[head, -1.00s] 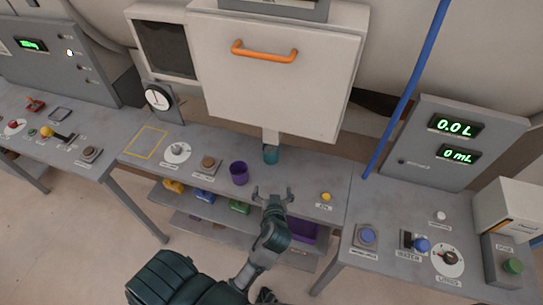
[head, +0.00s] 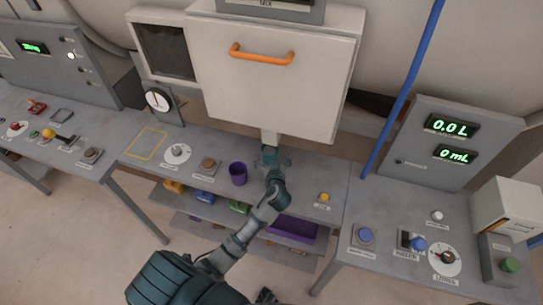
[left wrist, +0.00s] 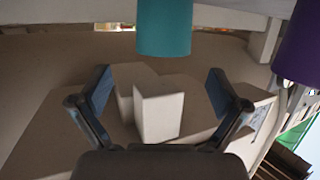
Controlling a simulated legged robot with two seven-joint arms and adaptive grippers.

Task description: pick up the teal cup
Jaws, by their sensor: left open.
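The teal cup (left wrist: 165,28) shows at the top middle of the left wrist view, ahead of and between the lines of my open fingers. My left gripper (left wrist: 160,82) is open, with a finger on each side and nothing held between them. In the head view my left gripper (head: 271,158) is at the back of the middle table, under the white cabinet, and largely hides the teal cup.
A purple cup (head: 238,173) stands left of my left gripper; it also shows in the left wrist view (left wrist: 300,50). The white cabinet (head: 275,85) with an orange handle overhangs the back. A yellow button (head: 324,197) is to the right. A blue pole (head: 405,90) rises behind.

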